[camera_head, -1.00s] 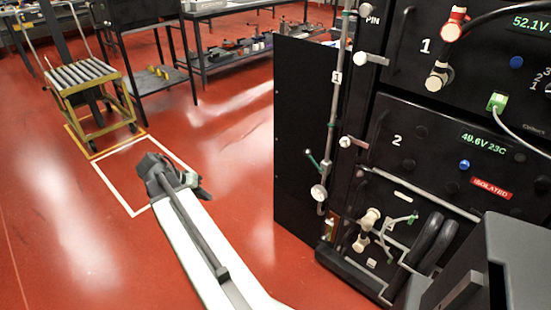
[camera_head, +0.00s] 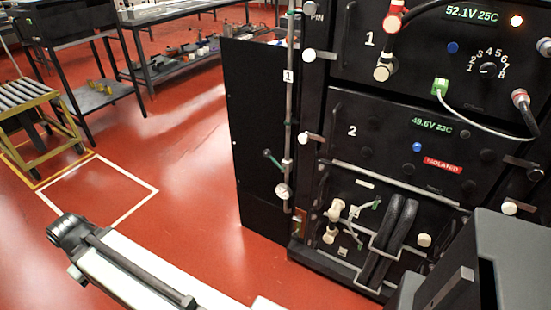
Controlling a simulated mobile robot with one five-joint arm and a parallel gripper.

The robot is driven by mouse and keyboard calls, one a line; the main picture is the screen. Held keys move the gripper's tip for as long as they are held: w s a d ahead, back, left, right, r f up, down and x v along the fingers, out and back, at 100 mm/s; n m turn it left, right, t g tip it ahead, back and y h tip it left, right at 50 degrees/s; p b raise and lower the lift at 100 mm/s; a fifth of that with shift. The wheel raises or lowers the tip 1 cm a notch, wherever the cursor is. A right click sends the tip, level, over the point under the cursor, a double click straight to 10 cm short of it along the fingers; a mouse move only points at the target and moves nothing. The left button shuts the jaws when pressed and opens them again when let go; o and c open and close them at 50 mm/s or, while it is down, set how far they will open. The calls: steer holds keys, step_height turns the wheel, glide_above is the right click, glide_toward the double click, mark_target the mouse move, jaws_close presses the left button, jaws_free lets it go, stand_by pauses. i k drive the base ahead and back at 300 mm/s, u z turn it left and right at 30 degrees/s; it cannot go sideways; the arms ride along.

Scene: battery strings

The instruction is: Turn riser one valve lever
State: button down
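Riser one (camera_head: 290,110) is a thin grey vertical pipe with a white tag marked 1, at the left edge of the black battery rack. A small lever with a green grip (camera_head: 270,155) sticks out to the left from its lower part, tilted up to the left. A round white gauge (camera_head: 284,191) sits just below it. My white arm reaches across the bottom left, with a dark joint at its far end. That end is well left of the riser, apart from it. No gripper fingers can be made out.
The rack carries battery unit 1 (camera_head: 430,45), unit 2 (camera_head: 390,145) with a red ISOLATED label, and thick black cables (camera_head: 390,240) below. A black side panel (camera_head: 252,120) stands behind the riser. A yellow roller cart (camera_head: 35,130) is at left. Red floor (camera_head: 190,180) between is clear.

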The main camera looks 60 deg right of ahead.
mark_target(267, 153)
steer(key=z, duration=0.45)
steer(key=k, duration=1.2)
steer(key=u, duration=0.8)
steer(key=i, duration=1)
